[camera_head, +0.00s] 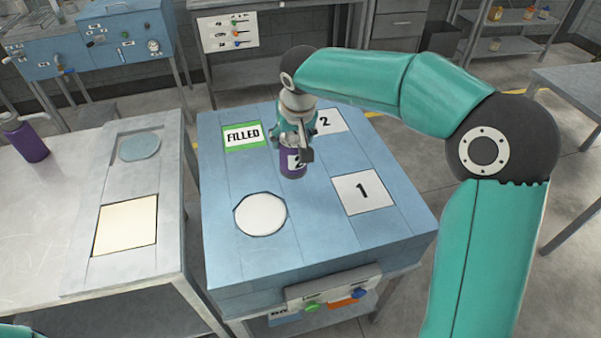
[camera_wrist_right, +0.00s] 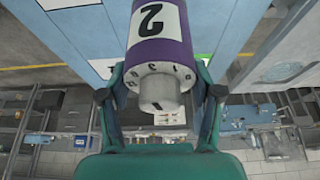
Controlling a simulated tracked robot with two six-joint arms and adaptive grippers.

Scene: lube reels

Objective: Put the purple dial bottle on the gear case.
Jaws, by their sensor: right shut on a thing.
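The purple dial bottle (camera_head: 292,165) has a white label with a 2. In the right wrist view the bottle (camera_wrist_right: 158,50) shows a white numbered dial collar and a grey cap. My right gripper (camera_head: 292,145) is shut on its upper end, with one finger on each side. The bottle looks upright over the middle of the blue case top (camera_head: 310,225), which seems to be the gear case. I cannot tell whether its base touches the top. My left gripper is out of view.
The case top bears a green-edged FILLED panel (camera_head: 243,136), panels marked 2 (camera_head: 328,121) and 1 (camera_head: 362,193), and a white round pad (camera_head: 260,214). Another purple bottle (camera_head: 27,140) stands on the pale table (camera_head: 45,230) at left.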

